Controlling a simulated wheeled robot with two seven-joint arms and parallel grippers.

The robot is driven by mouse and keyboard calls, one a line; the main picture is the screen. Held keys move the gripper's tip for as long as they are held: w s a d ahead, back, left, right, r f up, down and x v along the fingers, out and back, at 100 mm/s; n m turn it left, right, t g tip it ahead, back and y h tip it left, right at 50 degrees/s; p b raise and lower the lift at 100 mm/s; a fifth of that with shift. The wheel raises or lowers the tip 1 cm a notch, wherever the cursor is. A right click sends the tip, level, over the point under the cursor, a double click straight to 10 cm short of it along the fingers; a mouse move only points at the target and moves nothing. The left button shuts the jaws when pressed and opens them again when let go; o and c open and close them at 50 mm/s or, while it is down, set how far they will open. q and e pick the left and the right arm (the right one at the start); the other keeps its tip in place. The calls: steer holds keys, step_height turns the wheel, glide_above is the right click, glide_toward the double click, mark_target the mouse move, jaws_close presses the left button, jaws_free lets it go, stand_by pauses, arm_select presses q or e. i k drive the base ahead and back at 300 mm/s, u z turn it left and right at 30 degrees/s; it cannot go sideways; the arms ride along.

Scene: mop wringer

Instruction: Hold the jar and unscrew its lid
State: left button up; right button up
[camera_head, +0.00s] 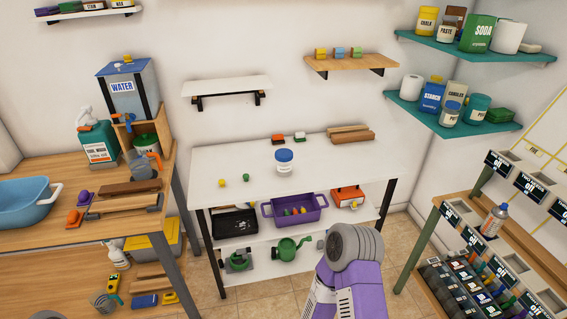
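A small white jar (284,168) with a blue lid (284,155) stands upright near the middle of the white table (225,160). The lid sits on top of the jar, and nothing touches either of them. Neither of my grippers shows in the head view.
Small yellow and green items (246,178) lie left of the jar. A wooden bench (40,220) stands left, a bottle rack (495,220) right. The tabletop around the jar is mostly clear.

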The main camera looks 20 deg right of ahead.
mark_target(282, 169)
steer(key=z, duration=0.35)
steer(key=k, duration=0.45)
steer(key=z, duration=1.45)
steer(key=i, duration=1)
steer(key=u, duration=0.5)
